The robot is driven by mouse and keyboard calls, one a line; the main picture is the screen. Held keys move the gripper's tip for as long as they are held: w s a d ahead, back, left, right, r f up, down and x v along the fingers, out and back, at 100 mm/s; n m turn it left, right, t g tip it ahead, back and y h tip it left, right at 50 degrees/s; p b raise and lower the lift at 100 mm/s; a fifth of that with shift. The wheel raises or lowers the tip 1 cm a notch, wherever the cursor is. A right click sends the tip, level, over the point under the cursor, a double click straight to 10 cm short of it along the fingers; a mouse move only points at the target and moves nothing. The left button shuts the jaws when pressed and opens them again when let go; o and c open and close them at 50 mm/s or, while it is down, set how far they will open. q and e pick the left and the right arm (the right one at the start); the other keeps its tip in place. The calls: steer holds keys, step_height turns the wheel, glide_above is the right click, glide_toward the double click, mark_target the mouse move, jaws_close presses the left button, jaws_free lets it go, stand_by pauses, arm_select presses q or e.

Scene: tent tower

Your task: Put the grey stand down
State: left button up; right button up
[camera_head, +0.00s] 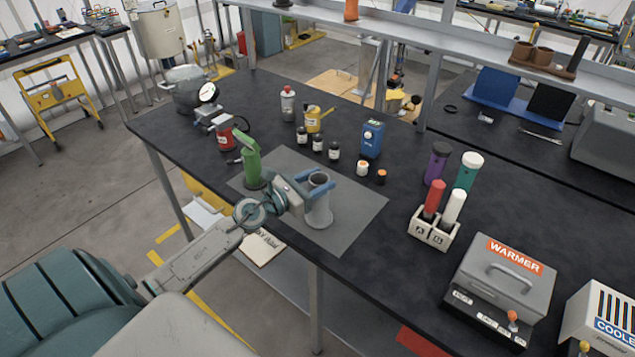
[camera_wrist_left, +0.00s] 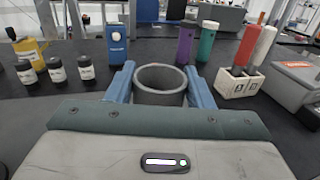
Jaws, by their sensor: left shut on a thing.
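The grey stand (camera_head: 318,207) is a round, hollow, cup-like piece with a wider foot. It is upright at the right part of the grey mat (camera_head: 355,222) on the black table. My left gripper (camera_head: 316,183) is shut on its upper part, one blue finger on each side. In the left wrist view the stand's open rim (camera_wrist_left: 161,79) shows between the two blue fingers, and it looks empty. Its foot appears at the mat, but I cannot tell whether it touches. My right gripper is not in view.
A green bottle-like tool (camera_head: 251,165) stands left of my gripper. Small dark jars (camera_head: 318,143), a blue device (camera_head: 371,139) and an orange-capped vial (camera_head: 382,176) stand behind. A tube rack (camera_head: 434,228) and a warmer (camera_head: 502,280) are to the right. The mat's front is clear.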

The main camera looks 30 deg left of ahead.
arm_select(q)
steer(key=shift+f, duration=0.15)
steer(key=o, duration=1.5)
steer(key=shift+c, duration=0.2)
